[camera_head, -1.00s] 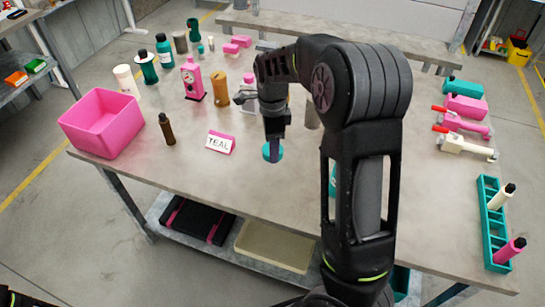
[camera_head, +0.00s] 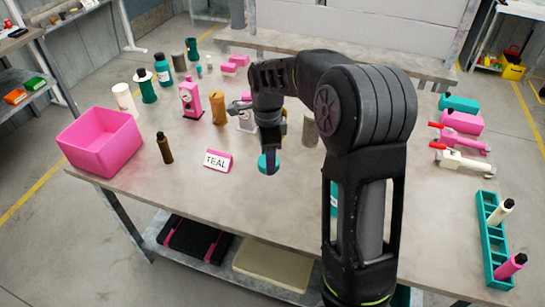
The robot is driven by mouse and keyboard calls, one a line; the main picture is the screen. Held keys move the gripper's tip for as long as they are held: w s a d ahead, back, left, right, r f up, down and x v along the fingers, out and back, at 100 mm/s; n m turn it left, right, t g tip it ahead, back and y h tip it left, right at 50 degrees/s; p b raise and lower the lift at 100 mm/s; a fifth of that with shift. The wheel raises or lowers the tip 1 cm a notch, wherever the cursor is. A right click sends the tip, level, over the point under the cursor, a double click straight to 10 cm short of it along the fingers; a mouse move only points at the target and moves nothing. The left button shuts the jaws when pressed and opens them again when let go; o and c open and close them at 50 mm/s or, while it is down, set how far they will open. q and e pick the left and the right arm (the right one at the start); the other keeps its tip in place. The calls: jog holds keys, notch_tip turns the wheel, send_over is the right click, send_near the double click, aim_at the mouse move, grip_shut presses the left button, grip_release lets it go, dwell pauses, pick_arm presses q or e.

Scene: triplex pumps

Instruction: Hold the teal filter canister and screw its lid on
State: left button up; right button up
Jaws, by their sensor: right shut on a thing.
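My right gripper (camera_head: 269,150) points down over the middle of the table, shut on a round teal lid (camera_head: 264,165). The lid seems to be held above the table, but its exact height is hard to tell. A teal canister (camera_head: 334,198) with a white label stands mostly hidden behind my right forearm, right of the lid. Whether this is the filter canister, and what its top looks like, I cannot tell. A white card reading TEAL (camera_head: 217,160) in a pink holder stands left of the lid. My left gripper is out of view.
A pink bin (camera_head: 100,143) stands at the table's left edge, near a brown bottle (camera_head: 164,148). Several bottles and pumps, including a pink one (camera_head: 190,99), crowd the back left. Clamps (camera_head: 461,160) and a teal rack (camera_head: 489,240) line the right. The front-left table is clear.

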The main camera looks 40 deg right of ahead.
jog(key=w+a+n, duration=0.1)
jog(key=a+n, duration=1)
jog(key=a, duration=0.3)
jog(key=w+a+f+n, duration=0.1)
jog(key=w+a+n, duration=0.1)
jog(key=a+n, duration=1)
jog(key=a, duration=0.3)
jog(key=shift+w+a+f, duration=0.2)
jog(key=shift+w+f, duration=0.05)
jog(key=shift+w, duration=0.05)
